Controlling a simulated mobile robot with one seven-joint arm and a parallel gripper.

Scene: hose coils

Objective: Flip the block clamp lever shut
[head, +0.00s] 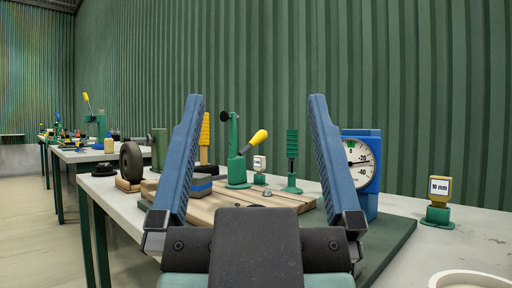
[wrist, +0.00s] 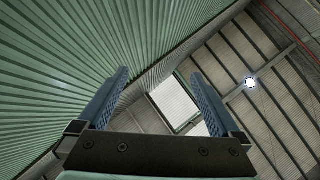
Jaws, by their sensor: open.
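A green toggle clamp (head: 236,170) stands on a wooden board between my fingers in the head view. Its yellow-tipped lever (head: 257,139) slants up to the right. Its green arm stands upright, with a black tip (head: 225,116) at the top pointing left, clear of the board. I take this for the block clamp. My gripper (head: 256,98) is open and empty, its two blue fingers pointing up in front of the bench and apart from the clamp. In the wrist view the open fingers (wrist: 160,74) frame only wall and roof; the clamp is not seen there.
The wooden board (head: 286,201) lies on a dark mat on the bench. A blue-framed dial gauge (head: 359,162) stands right, beyond my right finger. A green ribbed post (head: 292,160), a 10 mm sign (head: 439,197) and a black wheel (head: 131,162) stand nearby.

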